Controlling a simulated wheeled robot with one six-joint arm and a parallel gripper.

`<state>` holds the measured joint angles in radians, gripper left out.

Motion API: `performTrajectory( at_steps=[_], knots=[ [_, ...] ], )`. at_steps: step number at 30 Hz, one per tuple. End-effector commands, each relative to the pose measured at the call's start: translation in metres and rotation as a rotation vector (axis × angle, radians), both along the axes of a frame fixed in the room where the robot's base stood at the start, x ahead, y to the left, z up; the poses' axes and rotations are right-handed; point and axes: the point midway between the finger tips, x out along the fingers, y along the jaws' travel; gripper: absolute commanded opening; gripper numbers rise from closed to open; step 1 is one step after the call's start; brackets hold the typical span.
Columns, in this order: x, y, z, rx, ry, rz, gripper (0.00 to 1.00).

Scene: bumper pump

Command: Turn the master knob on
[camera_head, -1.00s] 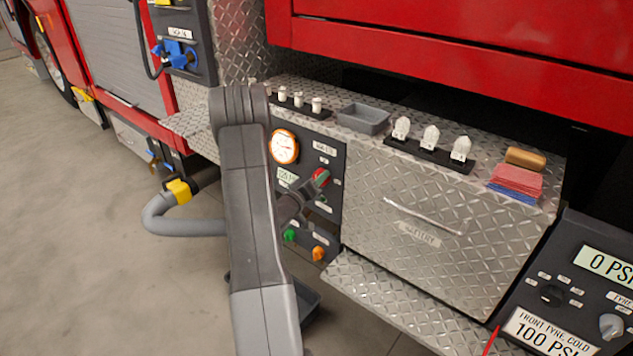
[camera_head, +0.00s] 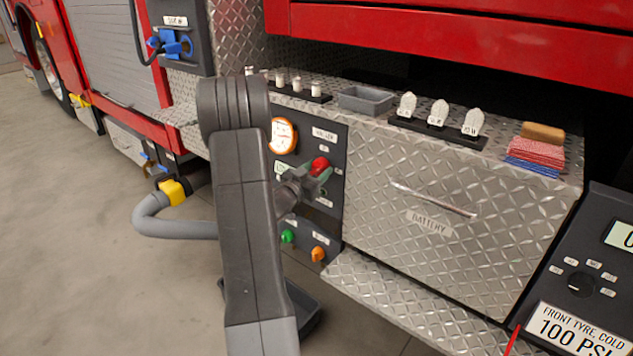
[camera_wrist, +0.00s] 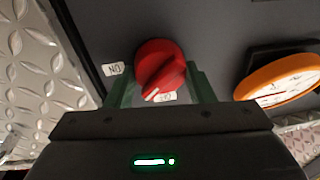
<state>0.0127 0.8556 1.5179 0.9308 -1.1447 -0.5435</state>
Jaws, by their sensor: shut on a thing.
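The red master knob (camera_head: 319,165) sits on the dark panel (camera_head: 333,150) below the MASTER label. My gripper (camera_head: 314,173) has its green fingers on either side of it and is shut on it. In the wrist view the knob (camera_wrist: 159,62) is between the two green fingers of my gripper (camera_wrist: 162,88). A white pointer line on the knob points down and slightly left, near a small label (camera_wrist: 166,97) that is partly covered. The ON label (camera_wrist: 113,69) appears upside down, left of the knob.
A round gauge (camera_head: 283,136) is just left of the knob. Green (camera_head: 288,237) and orange (camera_head: 319,254) knobs are below. The battery drawer (camera_head: 430,220) is at right, with a grey tray (camera_head: 365,100) on the ledge above. My arm hides part of the panel.

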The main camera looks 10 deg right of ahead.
Motion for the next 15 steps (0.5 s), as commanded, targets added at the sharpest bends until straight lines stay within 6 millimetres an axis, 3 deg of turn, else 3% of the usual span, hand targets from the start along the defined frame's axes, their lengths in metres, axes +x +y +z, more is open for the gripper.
performTrajectory(
  at_steps=[15],
  knots=[
    [-0.0006,-0.0002,-0.0062,0.292,-0.375,0.001,0.26]
  ],
)
